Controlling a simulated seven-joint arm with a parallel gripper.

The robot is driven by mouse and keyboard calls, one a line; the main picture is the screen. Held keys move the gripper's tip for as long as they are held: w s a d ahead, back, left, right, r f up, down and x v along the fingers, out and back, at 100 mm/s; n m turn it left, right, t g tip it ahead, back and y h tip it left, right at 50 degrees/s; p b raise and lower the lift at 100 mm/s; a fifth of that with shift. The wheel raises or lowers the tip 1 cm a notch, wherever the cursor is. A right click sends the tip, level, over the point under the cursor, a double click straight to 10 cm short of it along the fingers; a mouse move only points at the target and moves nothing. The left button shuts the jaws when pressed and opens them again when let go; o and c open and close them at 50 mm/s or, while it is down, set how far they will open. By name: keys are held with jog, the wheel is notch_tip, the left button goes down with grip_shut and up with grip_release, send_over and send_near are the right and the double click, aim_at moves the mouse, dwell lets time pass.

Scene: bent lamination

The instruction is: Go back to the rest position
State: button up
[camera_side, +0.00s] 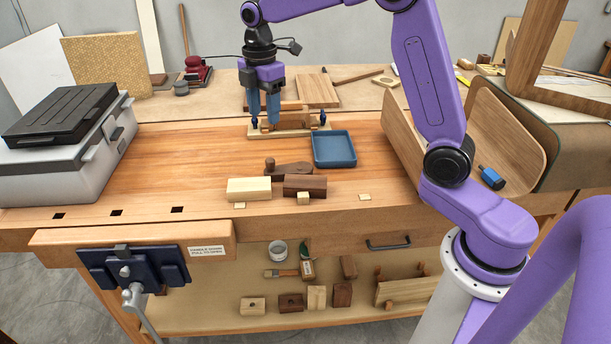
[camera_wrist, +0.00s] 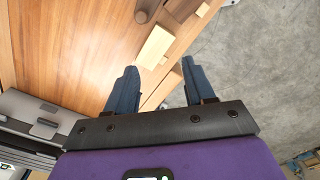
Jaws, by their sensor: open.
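My gripper (camera_side: 263,122) points down at the back of the workbench, at the left end of a wooden form (camera_side: 297,131) with a dark blue knob at its right end. The fingers are apart. From the side I cannot tell whether they touch the form. In the wrist view my gripper (camera_wrist: 159,70) shows two blue fingers spread wide, with nothing held between them. Beyond them are a pale wood block (camera_wrist: 156,46) and a dark brown block (camera_wrist: 182,9) near the bench edge.
A blue tray (camera_side: 334,149) sits right of the form. The pale block (camera_side: 249,189), dark block (camera_side: 305,186) and a brown wooden tool (camera_side: 290,168) lie at the front middle. A grey case (camera_side: 62,160) stands left, a curved wooden form (camera_side: 508,125) right.

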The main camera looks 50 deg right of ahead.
jog(key=s+a+m, duration=0.1)
jog(key=s+a, duration=0.2)
jog(key=s, duration=0.5)
jog(key=s+a+m, duration=0.1)
jog(key=s+a, duration=0.3)
jog(key=s, duration=0.4)
jog(key=s+d+f+m, duration=0.1)
jog(key=s+d+f, duration=0.1)
jog(key=s, duration=0.7)
jog(key=s+d+f+m, duration=0.2)
jog(key=s, duration=0.8)
jog(key=shift+s+d+f, duration=0.2)
jog(key=shift+d+f, duration=0.1)
jog(key=shift+d, duration=0.05)
